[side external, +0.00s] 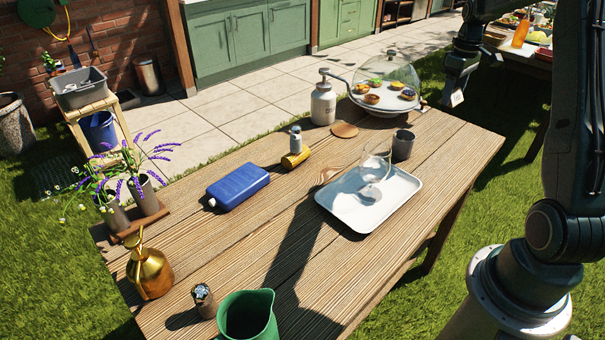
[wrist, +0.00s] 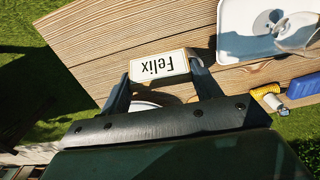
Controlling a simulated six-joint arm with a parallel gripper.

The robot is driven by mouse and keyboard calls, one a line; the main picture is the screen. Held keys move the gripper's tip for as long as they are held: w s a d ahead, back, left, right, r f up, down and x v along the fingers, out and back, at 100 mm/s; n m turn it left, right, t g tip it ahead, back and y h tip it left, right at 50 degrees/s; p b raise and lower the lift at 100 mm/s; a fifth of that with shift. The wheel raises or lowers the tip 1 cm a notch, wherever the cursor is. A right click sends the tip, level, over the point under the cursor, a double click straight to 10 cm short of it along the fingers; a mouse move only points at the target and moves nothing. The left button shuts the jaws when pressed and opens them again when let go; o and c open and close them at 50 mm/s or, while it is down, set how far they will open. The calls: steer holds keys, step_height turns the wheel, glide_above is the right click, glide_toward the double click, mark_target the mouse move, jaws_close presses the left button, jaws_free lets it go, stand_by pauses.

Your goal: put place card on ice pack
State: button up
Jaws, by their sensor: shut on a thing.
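The place card (wrist: 160,66) is white with a gold edge and reads "Felix", upside down in the wrist view. My gripper (wrist: 158,76) is shut on it, one finger at each end. In the side view my gripper (side external: 455,88) hangs high beyond the table's right side, with the card (side external: 457,98) a small white patch below it. The ice pack (side external: 238,187) is a blue flat block with a pale cap, lying on the left-middle of the table, well away from my gripper. Part of it shows at the right edge of the wrist view (wrist: 303,86).
A white tray (side external: 338,211) with a clear glass (side external: 375,168) lies right of the ice pack. A yellow object (side external: 295,160) with a grey-topped item is just behind the pack. A domed cake stand (side external: 388,97), metal bottle (side external: 323,104) and dark cup (side external: 403,145) stand at the back.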

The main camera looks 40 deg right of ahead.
steer(key=w+a+r+n, duration=0.1)
steer(key=w+a+n, duration=0.4)
steer(key=w+a, duration=0.6)
step_height(320, 180, up, 3)
steer(key=n, duration=1.4)
glide_above(252, 182)
step_height(252, 182, down, 16)
steer(key=shift+f, duration=0.1)
steer(key=shift+f, duration=0.1)
steer(key=shift+f, duration=2)
steer(key=shift+f, duration=0.1)
